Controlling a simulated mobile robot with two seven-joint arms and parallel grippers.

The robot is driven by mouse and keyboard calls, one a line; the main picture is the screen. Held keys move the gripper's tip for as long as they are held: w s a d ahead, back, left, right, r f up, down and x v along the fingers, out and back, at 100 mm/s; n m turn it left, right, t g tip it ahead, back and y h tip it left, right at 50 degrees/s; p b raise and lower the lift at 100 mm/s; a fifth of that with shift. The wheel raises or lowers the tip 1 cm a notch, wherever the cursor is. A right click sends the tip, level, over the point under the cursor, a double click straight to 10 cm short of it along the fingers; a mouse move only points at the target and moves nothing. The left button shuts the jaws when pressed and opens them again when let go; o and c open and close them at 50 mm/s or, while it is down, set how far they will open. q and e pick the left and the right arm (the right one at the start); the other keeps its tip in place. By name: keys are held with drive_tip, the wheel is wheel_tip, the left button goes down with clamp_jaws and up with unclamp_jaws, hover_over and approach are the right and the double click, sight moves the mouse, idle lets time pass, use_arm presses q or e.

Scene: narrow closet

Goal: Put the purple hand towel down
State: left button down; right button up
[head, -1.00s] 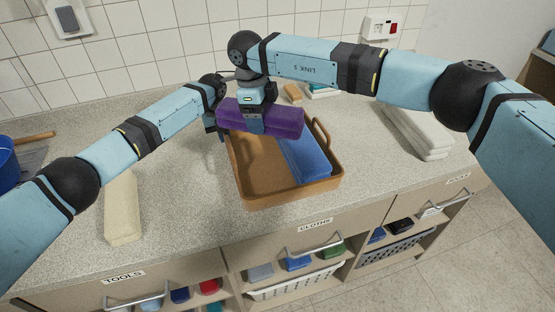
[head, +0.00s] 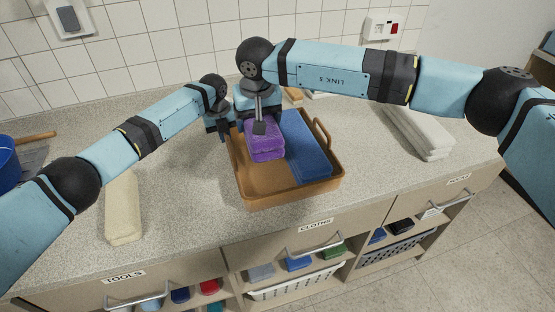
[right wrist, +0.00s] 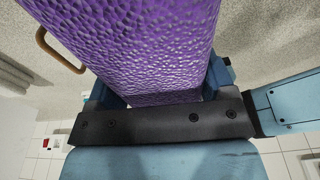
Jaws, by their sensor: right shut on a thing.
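The purple hand towel (head: 266,146) is folded and hangs from my right gripper (head: 261,127), which is shut on it. It is over or in the left half of the brown tray (head: 285,196); I cannot tell if it touches the tray's bottom. In the right wrist view the towel (right wrist: 140,45) fills the upper middle between the fingers. A folded blue towel (head: 305,150) lies along the tray's right half. My left gripper (head: 221,130) is at the tray's back left rim; its fingertips are partly hidden, so I cannot tell if it grips the rim or handle.
A cream folded cloth (head: 123,205) lies on the counter at left. White folded towels (head: 420,132) lie at right. A blue bucket (head: 6,165) stands at the far left. The counter (head: 185,205) is clear in front of the tray's left side.

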drive_tip(key=shift+f, duration=0.3)
wheel_tip(320, 180, down, 13)
drive_tip(key=shift+f, duration=0.1)
drive_tip(key=shift+w+a, duration=0.3)
drive_tip(key=shift+w, duration=0.5)
drive_tip(key=shift+w+a, duration=0.3)
drive_tip(key=shift+w, duration=0.5)
drive_tip(key=shift+w+a+f, duration=0.1)
drive_tip(key=shift+w+f, duration=0.1)
drive_tip(key=shift+w, duration=0.15)
drive_tip(key=shift+f, duration=0.4)
drive_tip(key=shift+f, duration=0.1)
drive_tip(key=o, duration=0.7)
drive_tip(key=shift+o, duration=0.2)
